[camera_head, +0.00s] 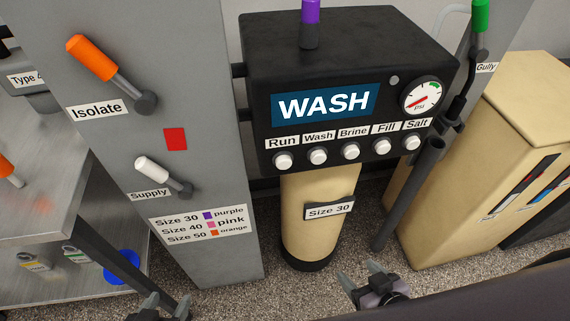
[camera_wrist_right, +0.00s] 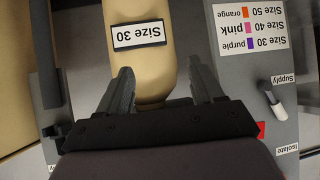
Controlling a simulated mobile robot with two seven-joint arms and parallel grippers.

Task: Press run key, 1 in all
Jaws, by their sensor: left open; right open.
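The Run key (camera_head: 283,161) is a round white button at the left end of a row on the front of a black control box (camera_head: 330,95). A label reading "Run" sits just above it, and the box's blue screen (camera_head: 324,103) reads "WASH". My right gripper (camera_head: 359,272) is open and empty, below and to the right of the key and apart from it. In the right wrist view its open fingers (camera_wrist_right: 160,66) frame part of the tan cylinder; the key is not visible there. My left gripper (camera_head: 166,302) is open at the bottom edge, partly cut off.
Wash, Brine, Fill and Salt buttons (camera_head: 351,151) continue the row beside Run. A tan cylinder (camera_head: 312,235) labelled "Size 30" stands below the box. A grey panel (camera_head: 215,110) with orange and white levers stands left. A dark pipe (camera_head: 408,195) and tan cabinet (camera_head: 450,190) stand right.

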